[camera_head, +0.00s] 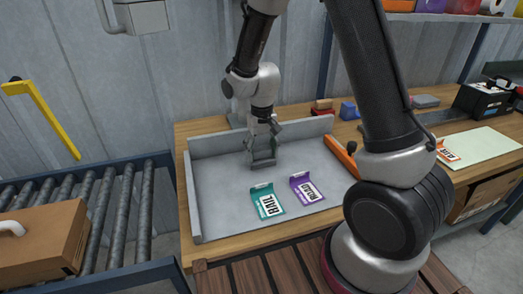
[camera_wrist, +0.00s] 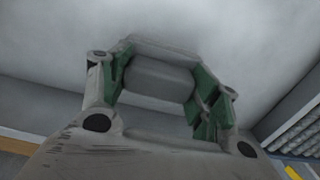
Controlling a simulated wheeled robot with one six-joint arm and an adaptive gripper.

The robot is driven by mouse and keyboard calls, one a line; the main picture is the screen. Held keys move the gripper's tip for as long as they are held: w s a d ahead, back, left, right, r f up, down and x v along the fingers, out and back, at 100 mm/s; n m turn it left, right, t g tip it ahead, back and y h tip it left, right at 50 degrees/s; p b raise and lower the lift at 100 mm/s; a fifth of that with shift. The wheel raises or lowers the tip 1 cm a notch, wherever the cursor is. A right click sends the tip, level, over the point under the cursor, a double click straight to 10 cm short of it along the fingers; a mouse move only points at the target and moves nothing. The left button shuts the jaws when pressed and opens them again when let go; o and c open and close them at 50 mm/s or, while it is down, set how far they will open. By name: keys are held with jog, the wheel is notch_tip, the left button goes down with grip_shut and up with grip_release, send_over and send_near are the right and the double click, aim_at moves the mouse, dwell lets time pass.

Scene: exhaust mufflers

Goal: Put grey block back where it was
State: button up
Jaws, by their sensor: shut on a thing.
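A grey block (camera_wrist: 158,78) is between the two fingers of my gripper (camera_wrist: 158,88) in the wrist view, and the gripper is shut on it. In the head view my gripper (camera_head: 262,157) points down over the back middle of the grey tray (camera_head: 225,185). The block is hard to tell from the grey fingers and tray there. I cannot tell whether it touches the tray floor.
A green RAIL card (camera_head: 267,203) and a purple ROAD card (camera_head: 307,189) lie in the tray. Low walls edge its back and left, with an orange strip (camera_head: 341,157) at right. A blue block (camera_head: 348,110) and a flat grey piece (camera_head: 424,101) are behind. A roller conveyor (camera_head: 110,215) stands left.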

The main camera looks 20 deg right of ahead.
aim_at(261, 148)
jog(key=o, duration=1.3)
notch_tip(261, 148, up, 11)
jog(key=s+d+r+t, duration=0.2)
jog(key=s+d+r, duration=0.65)
jog(key=r, duration=0.25)
jog(key=s+d+r, duration=0.1)
jog(key=s+d, duration=0.1)
jog(key=s, duration=0.3)
jog(key=s+d+r+t, duration=0.1)
jog(key=s+d, duration=0.1)
jog(key=s, duration=0.2)
jog(key=s+d+r+t, duration=0.1)
jog(key=s+d+r, duration=0.1)
jog(key=s, duration=0.3)
jog(key=shift+s+d, duration=0.2)
jog(key=shift+s, duration=0.1)
